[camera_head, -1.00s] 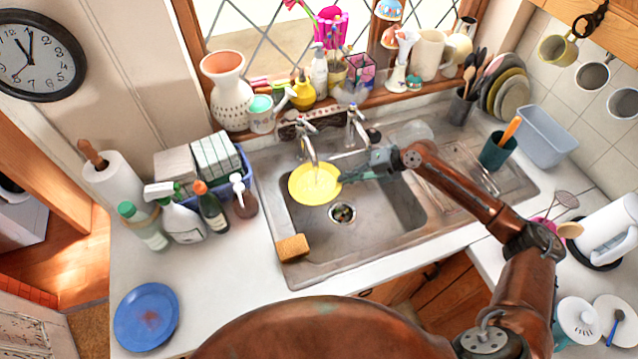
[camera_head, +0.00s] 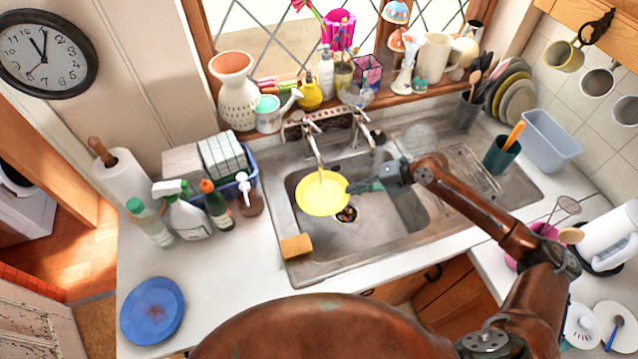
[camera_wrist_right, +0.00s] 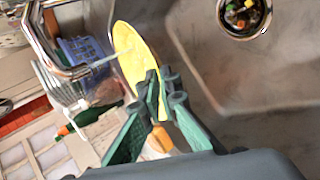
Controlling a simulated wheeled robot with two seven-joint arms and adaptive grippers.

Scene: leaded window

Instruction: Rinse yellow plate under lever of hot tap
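The yellow plate (camera_head: 322,194) is held over the left part of the sink (camera_head: 400,235), below the spout of the left tap (camera_head: 313,146). A thin pale stream of water runs from the spout onto the plate; it also shows in the right wrist view (camera_wrist_right: 104,61). My right gripper (camera_head: 354,187) is shut on the plate's right edge. In the right wrist view its green fingers (camera_wrist_right: 157,92) pinch the rim of the plate (camera_wrist_right: 137,62), which is seen at a steep angle. A second tap (camera_head: 362,128) stands to the right. My left gripper is not in view.
A sponge (camera_head: 296,246) sits on the sink's front left rim. Bottles (camera_head: 190,215) and a blue crate (camera_head: 240,186) stand left of the sink. A blue plate (camera_head: 152,311) lies on the left counter. Food scraps sit in the drain (camera_head: 347,214).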

